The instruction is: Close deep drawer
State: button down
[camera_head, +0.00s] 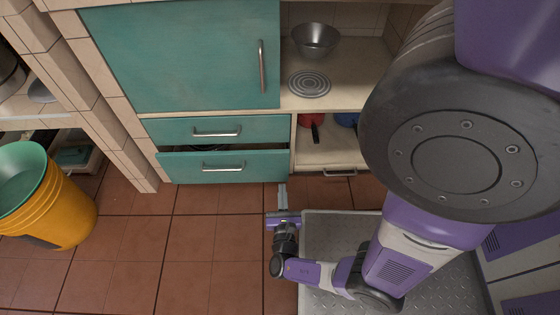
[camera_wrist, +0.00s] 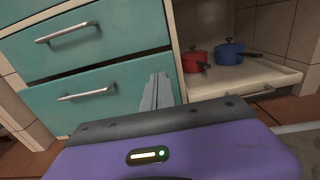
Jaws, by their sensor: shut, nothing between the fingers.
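The deep drawer (camera_head: 253,173) is the lower teal drawer with a silver bar handle. In the head view it stands out from the cabinet, with a dark gap above its front. It also shows in the wrist view (camera_wrist: 128,83), under the shallow upper drawer (camera_wrist: 60,50). My gripper (camera_head: 282,187) is just below the drawer's right front corner in the head view, its fingers together and empty. In the wrist view my gripper fingers (camera_wrist: 157,90) overlap the drawer front's right end. I cannot tell whether they touch it.
The upper drawer (camera_head: 265,125) looks shut. Right of the drawers, an open shelf holds a red pot (camera_wrist: 194,60) and a blue pot (camera_wrist: 229,53). A yellow bin (camera_head: 70,215) stands at the left. The tiled floor (camera_head: 180,240) before the drawers is clear.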

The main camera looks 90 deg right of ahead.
aim_at(281, 155)
jog(key=d+b, duration=0.1)
jog(key=d, duration=0.3)
jog(key=d+b, duration=0.1)
jog(key=d, duration=0.7)
jog(key=shift+w+b, duration=0.4)
jog(key=shift+d, duration=0.25)
